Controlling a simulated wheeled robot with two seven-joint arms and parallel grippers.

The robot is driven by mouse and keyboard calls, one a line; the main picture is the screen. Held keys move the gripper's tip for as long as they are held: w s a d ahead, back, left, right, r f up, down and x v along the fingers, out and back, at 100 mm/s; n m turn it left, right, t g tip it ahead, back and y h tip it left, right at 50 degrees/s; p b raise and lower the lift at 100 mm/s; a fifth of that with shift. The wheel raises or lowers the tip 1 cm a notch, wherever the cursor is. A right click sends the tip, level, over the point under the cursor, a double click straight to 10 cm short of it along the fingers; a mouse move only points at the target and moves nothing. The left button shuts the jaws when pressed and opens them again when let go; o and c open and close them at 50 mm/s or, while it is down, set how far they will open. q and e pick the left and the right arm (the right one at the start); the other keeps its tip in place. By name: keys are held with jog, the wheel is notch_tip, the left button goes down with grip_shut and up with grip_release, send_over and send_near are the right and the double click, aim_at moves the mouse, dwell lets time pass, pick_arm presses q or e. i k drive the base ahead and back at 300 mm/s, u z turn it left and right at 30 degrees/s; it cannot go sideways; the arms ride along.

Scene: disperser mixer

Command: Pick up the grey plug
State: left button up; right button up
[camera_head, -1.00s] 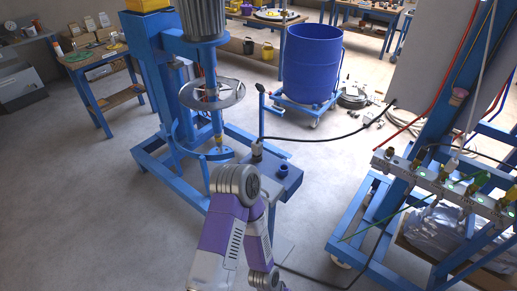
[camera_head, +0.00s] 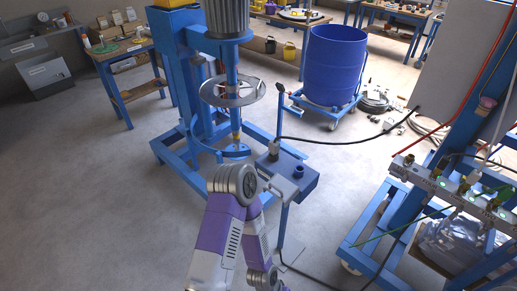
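A small grey plug (camera_head: 274,149) stands upright on the back left of the top of a blue box (camera_head: 305,184) on a stand, near the middle of the camera_head view. A black cable runs near it to the right. A dark blue round socket or cap (camera_head: 299,170) sits on the same box, to the right of the plug. One purple and white arm of mine rises from the bottom, bent at its elbow just left of and in front of the box.
A blue mixer frame with a metal ring (camera_head: 233,92) stands behind the box. A blue barrel (camera_head: 335,65) on a trolley is behind to the right. A blue rack with a valve rail (camera_head: 450,190) stands at the right. The floor at the left is clear.

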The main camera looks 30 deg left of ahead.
aim_at(274, 148)
jog(key=u, duration=2.55)
jog(key=i, duration=3.05)
jog(key=z, duration=3.05)
